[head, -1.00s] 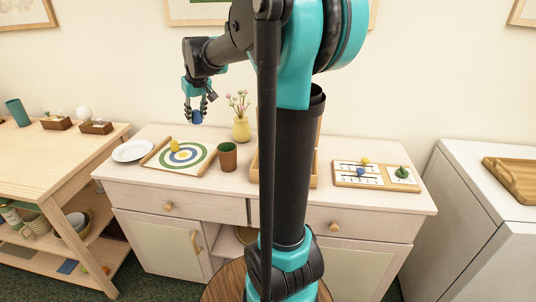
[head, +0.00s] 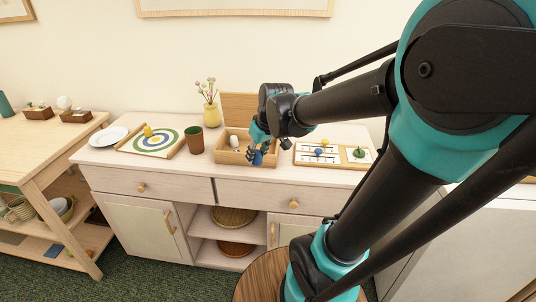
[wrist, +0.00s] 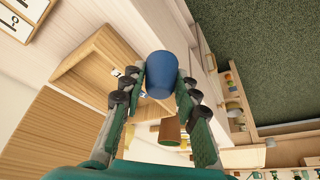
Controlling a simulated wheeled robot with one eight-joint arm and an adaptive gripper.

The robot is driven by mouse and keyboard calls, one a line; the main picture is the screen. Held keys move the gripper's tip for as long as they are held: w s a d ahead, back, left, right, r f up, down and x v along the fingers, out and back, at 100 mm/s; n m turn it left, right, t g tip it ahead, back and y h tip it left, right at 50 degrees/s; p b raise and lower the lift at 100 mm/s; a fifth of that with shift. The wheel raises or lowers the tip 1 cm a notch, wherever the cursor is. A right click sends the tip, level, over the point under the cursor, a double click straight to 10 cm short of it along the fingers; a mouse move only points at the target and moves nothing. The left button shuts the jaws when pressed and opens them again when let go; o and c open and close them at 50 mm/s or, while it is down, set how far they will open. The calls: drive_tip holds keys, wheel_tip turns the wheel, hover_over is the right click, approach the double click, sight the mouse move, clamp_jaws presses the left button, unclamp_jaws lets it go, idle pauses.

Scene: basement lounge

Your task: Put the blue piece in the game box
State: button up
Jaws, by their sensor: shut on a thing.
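My gripper (head: 257,152) is shut on the blue piece (head: 258,159), a rounded dark-blue thing. In the wrist view the blue piece (wrist: 162,74) sits between the finger pads. The game box (head: 222,157) is an open light-wood box on the cabinet top, its lid (head: 239,106) standing up behind. In the head view my gripper and the blue piece overlap the right part of the box; their exact height above it is unclear. A white piece (head: 234,141) stands in the box. My gripper hides the box's right part.
A brown-green cup (head: 195,140) and yellow vase (head: 211,115) stand left of the box. Farther left are a target board (head: 133,148) with a yellow piece (head: 148,131) and a white plate (head: 109,137). A game board (head: 303,160) with several pieces lies to the right.

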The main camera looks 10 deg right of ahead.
drive_tip(key=shift+s+d+f, duration=0.1)
drive_tip(key=shift+d, duration=0.2)
drive_tip(key=w+d+f, duration=0.1)
drive_tip(key=w+d, duration=0.1)
drive_tip(key=w, duration=0.4)
drive_tip(key=w+d+f, duration=0.1)
drive_tip(key=w+d, duration=0.1)
drive_tip(key=w, duration=0.4)
drive_tip(key=w+d+f, duration=0.1)
drive_tip(key=w+d, duration=0.1)
drive_tip(key=w, duration=0.4)
drive_tip(key=shift+w+d, duration=0.15)
drive_tip(key=shift+w+f, duration=0.15)
drive_tip(key=shift+f, duration=1.9)
drive_tip(key=shift+f, duration=0.15)
drive_tip(key=o, duration=0.6)
